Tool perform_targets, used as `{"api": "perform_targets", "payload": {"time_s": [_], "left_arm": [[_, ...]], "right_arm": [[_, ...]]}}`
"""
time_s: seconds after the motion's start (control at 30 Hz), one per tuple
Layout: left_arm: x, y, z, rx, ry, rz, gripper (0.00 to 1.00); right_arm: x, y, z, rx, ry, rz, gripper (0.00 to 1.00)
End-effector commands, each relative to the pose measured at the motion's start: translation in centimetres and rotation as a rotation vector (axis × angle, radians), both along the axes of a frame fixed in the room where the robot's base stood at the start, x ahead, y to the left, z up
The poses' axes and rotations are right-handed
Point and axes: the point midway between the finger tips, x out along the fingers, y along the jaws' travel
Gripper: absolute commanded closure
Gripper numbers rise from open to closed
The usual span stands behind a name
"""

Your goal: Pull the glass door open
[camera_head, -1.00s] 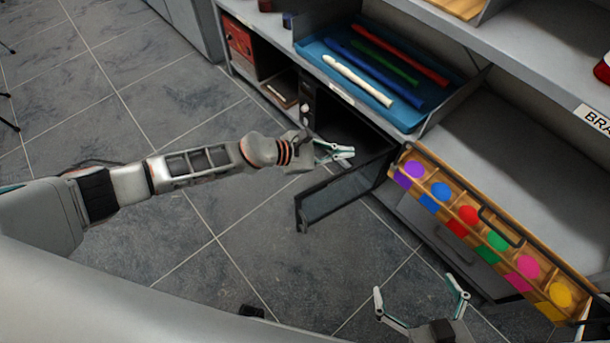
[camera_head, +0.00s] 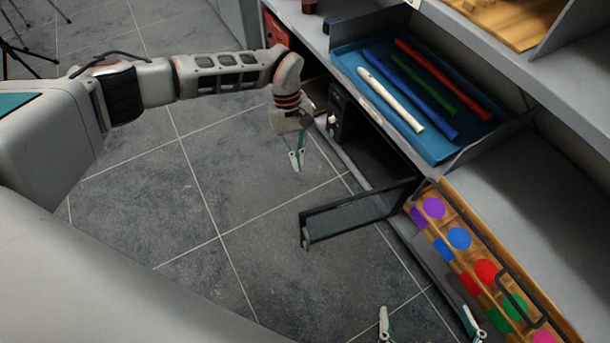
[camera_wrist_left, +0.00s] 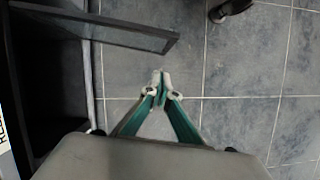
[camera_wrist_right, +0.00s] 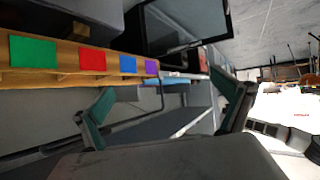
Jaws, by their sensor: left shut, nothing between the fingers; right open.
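The glass door (camera_head: 352,218) is a dark-framed pane that stands swung out from the low cabinet, over the floor, with the dark compartment (camera_head: 378,150) behind it exposed. It also shows in the left wrist view (camera_wrist_left: 105,32) and in the right wrist view (camera_wrist_right: 172,25). My left gripper (camera_head: 296,166) is shut and empty, pointing down over the floor to the left of the compartment, apart from the door. In the left wrist view its fingertips (camera_wrist_left: 161,75) meet just below the door's free end. My right gripper (camera_head: 430,318) is open and empty at the bottom edge, near the wooden rack.
A wooden rack (camera_head: 450,262) with coloured discs and a dark handle sits right of the door. A blue tray (camera_head: 437,150) with several coloured flutes lies on the counter above the compartment. The tiled floor (camera_head: 240,190) left of the door is clear.

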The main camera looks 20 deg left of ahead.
Motion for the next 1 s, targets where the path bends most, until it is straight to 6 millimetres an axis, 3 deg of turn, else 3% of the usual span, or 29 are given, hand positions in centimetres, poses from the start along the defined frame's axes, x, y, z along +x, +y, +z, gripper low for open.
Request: {"api": "perform_targets", "payload": {"time_s": [0.47, 0.6, 1.0], "left_arm": [[-3.0, -2.4, -8.9, -0.005, 0.011, 0.001, 1.00], [-4.1, -3.7, -8.1, -0.005, -0.002, -0.001, 1.00], [-5.6, -5.0, -8.4, -0.003, 0.001, 0.001, 1.00]], "right_arm": [[-0.3, 1.1, 0.0, 0.053, 0.003, -0.013, 0.00], [0.7, 1.1, 1.8, 0.057, -0.033, -0.014, 0.00], [-0.2, 0.7, -0.2, 0.022, 0.004, 0.001, 0.00]]}}
